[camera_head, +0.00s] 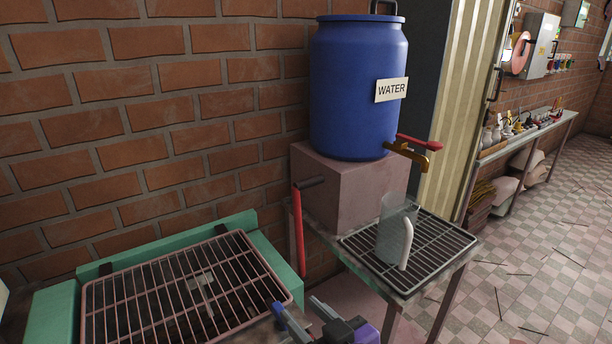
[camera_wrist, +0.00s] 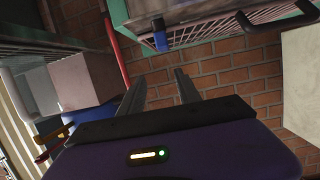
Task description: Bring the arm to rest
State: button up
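My gripper (camera_head: 299,308) is at the bottom edge of the head view, in front of the green-framed grate and left of the water stand. In the wrist view its two fingers (camera_wrist: 158,82) stand apart with nothing between them, and brick wall shows behind the gap. Most of my arm is out of view.
A blue water barrel (camera_head: 357,95) with a tap (camera_head: 413,152) stands on a pinkish block (camera_head: 350,190). A clear mug (camera_head: 392,230) stands on the drip grate (camera_head: 445,243) below. A red bar (camera_head: 297,232) stands left of the block. The green-framed grate (camera_head: 180,290) fills the lower left.

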jog(key=s+d+m+t+h, duration=0.4)
jog(key=s+d+m+t, duration=0.15)
jog(key=s+d, duration=0.7)
jog(key=s+d+f+g+h, duration=0.1)
jog(key=s+d, duration=0.3)
jog(key=s, duration=0.7)
jog(key=s+d+f+g+h+p, duration=0.1)
jog(key=s+d+f+g+h, duration=0.1)
jog(key=s, duration=1)
notch_tip(320, 180, down, 2)
jog(key=shift+d+f+m+h, duration=0.1)
jog(key=shift+d+m+h, duration=0.3)
jog(key=shift+d, duration=0.5)
jog(key=shift+a, duration=0.1)
